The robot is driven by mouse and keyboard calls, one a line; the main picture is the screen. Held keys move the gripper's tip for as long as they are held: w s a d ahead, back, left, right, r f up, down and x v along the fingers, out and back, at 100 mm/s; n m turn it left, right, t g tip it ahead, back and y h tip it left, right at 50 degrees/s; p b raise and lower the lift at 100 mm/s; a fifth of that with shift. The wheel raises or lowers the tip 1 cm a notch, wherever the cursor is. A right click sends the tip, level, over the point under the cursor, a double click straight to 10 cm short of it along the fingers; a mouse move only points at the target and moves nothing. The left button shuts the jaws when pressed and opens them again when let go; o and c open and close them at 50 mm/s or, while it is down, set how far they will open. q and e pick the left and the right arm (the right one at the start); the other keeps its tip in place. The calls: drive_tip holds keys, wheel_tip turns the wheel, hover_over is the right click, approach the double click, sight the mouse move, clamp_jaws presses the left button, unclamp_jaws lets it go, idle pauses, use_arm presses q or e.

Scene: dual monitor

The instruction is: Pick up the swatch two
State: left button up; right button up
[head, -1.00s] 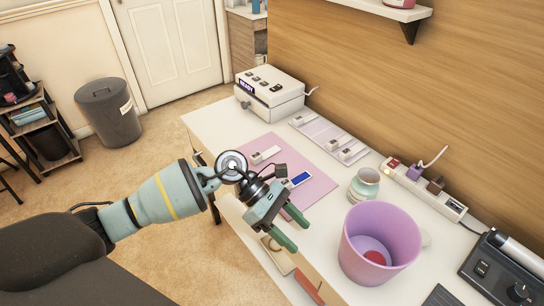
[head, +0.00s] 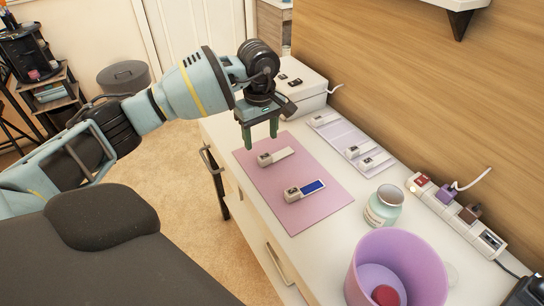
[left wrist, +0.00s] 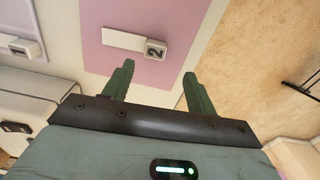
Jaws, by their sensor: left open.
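Swatch two, a white strip with a grey tag marked "2", lies on the pink mat in the left wrist view (left wrist: 124,40). In the head view it is the pale strip (head: 282,155) near the mat's far end. My left gripper (head: 260,141) is open and empty, fingers pointing down, above and just behind the swatch. In the left wrist view the open fingers (left wrist: 156,78) show below the tag, with nothing between them. My right gripper is not in view.
A blue swatch (head: 312,187) lies on the pink mat (head: 318,215). A pale tray (head: 333,130) holds several swatches. A white device (head: 305,95), a jar (head: 384,206), a purple bin (head: 400,255) and a power strip (head: 455,215) stand around the mat.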

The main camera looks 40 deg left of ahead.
sight(265, 156)
use_arm(q)
drive_tip(key=shift+w+d+f, duration=0.1)
drive_tip(key=shift+w+f, duration=0.05)
drive_tip(key=shift+f, duration=1)
drive_tip(key=shift+w+d+f, duration=0.1)
drive_tip(key=shift+f, duration=1)
drive_tip(key=shift+w+d+f, duration=0.1)
drive_tip(key=shift+w+f, duration=0.05)
drive_tip(key=shift+f, duration=1)
drive_tip(key=shift+c, duration=0.5)
drive_tip(key=c, duration=1)
